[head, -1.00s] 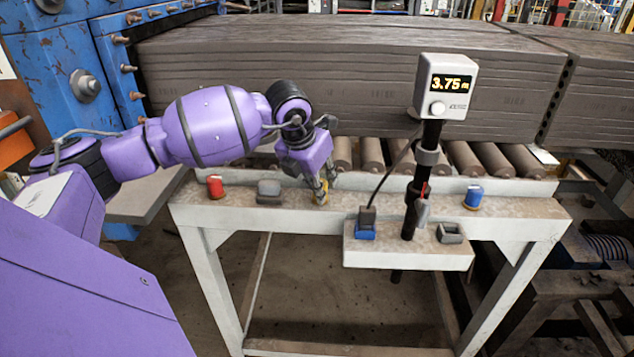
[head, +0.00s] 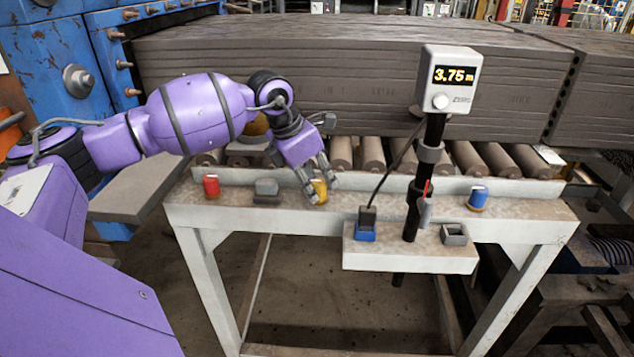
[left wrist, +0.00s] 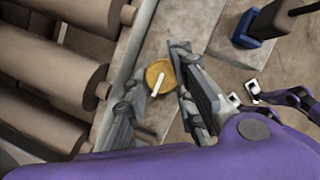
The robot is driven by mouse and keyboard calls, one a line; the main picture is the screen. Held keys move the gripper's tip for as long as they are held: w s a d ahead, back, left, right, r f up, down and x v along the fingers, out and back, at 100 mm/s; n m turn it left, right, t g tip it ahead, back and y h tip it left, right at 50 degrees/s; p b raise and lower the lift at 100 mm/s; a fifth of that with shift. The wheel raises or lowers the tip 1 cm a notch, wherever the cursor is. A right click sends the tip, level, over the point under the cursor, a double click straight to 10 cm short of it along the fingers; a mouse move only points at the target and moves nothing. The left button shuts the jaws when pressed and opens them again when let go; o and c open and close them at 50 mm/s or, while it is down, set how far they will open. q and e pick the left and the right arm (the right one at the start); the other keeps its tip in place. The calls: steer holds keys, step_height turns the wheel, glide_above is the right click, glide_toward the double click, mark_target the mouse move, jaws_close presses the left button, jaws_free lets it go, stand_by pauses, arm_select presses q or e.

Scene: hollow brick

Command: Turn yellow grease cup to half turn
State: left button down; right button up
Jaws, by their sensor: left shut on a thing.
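The yellow grease cup (head: 319,189) stands on the pale ledge of the frame, between the grey block and the post. My left gripper (head: 317,194) is at the cup with a finger on each side and is shut on it. In the left wrist view the yellow cup (left wrist: 160,75) shows from above as a round cap with a white line across it, slanting. The left gripper (left wrist: 157,82) fingers flank it there. My right gripper is not in the head view; some purple and dark arm parts show at the right of the wrist view.
A red cup (head: 211,186) and a grey block (head: 266,190) stand to the left on the ledge. A blue cup (head: 478,198) stands at the right. A black post carries a 3.75 m display (head: 449,80). Rollers (head: 372,155) and a brick column lie behind.

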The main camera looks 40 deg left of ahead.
arm_select(q)
steer(key=c, duration=1.6)
jaws_free()
steer(key=shift+w+a+r, duration=0.2)
steer(key=shift+a, duration=0.15)
steer(key=shift+c, duration=0.2)
steer(key=shift+f, duration=0.1)
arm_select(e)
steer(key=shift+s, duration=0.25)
arm_select(q)
steer(key=shift+d, duration=0.1)
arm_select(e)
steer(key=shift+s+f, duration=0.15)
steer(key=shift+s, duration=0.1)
arm_select(q)
steer(key=v, duration=1.2)
steer(key=shift+s, duration=0.15)
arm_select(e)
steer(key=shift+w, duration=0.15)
arm_select(q)
steer(key=shift+f, duration=0.1)
